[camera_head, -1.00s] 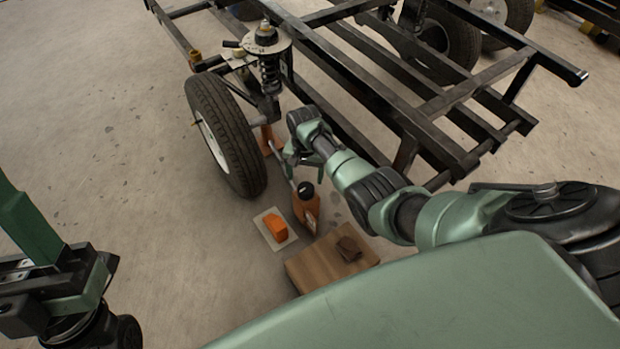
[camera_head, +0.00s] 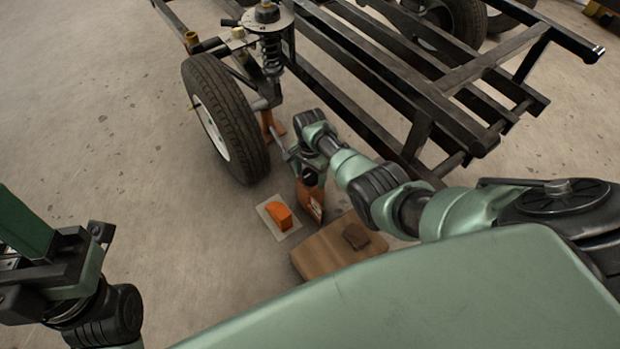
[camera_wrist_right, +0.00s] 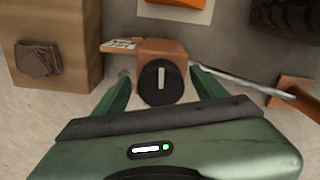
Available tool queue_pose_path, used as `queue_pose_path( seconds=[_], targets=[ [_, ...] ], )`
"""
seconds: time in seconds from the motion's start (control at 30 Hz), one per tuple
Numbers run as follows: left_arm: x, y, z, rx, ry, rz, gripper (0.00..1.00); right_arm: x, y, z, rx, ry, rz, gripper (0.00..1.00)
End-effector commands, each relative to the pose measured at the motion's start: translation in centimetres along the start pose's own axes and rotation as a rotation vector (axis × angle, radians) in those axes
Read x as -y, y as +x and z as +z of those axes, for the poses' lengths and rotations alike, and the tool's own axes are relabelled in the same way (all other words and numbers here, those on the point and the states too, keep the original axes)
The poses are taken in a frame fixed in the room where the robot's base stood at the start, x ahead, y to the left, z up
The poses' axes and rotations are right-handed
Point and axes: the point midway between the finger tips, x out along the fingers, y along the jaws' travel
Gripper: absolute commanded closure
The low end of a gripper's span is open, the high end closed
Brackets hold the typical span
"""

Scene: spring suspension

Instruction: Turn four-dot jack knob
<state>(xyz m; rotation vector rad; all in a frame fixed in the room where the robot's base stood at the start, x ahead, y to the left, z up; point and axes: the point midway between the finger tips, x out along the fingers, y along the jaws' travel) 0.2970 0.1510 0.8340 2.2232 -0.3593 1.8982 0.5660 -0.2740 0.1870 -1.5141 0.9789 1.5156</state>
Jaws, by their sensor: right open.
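The jack has an orange body (camera_head: 310,203) and stands on the floor right of the near wheel. In the right wrist view its black round knob (camera_wrist_right: 160,82) bears a white line that points straight up and down the picture. No dots can be made out on it. My right gripper (camera_wrist_right: 160,88) is open, with one green finger on each side of the knob; contact cannot be told. In the head view the right gripper (camera_head: 312,166) hides the knob. Part of my left gripper (camera_head: 25,228) shows at the left edge, away from the jack; its opening is unclear.
A metal rod (camera_wrist_right: 235,83) runs from the jack to an orange foot (camera_wrist_right: 292,94). An orange block lies on a pale plate (camera_head: 294,228). A brown box (camera_head: 325,255) with a dark lump is close by. The tire (camera_head: 230,120) and black frame (camera_head: 440,90) stand beyond.

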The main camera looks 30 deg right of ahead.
Motion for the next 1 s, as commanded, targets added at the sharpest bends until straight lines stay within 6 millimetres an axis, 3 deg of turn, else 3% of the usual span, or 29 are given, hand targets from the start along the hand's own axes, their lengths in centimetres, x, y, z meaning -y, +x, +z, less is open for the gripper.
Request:
queue_pose_path(
  seconds=[0.3,0.37,0.53,1.0],
  targets=[
    [0.00,0.19,0.03,-0.007,0.001,0.003,0.52,0.02,0.22,-0.04,0.000,0.000,-0.001,0.28],
    [0.00,0.19,0.04,-0.007,0.001,0.003,0.52,0.02,0.22,-0.03,0.000,0.000,-0.001,0.42],
    [-0.01,0.18,0.04,-0.007,0.001,0.003,0.52,0.01,0.22,-0.04,0.000,0.000,0.000,0.89],
    [0.00,0.43,-0.16,-0.002,0.000,-0.001,0.52,0.00,0.07,-0.03,0.000,-0.114,0.000,0.91]
  ],
)
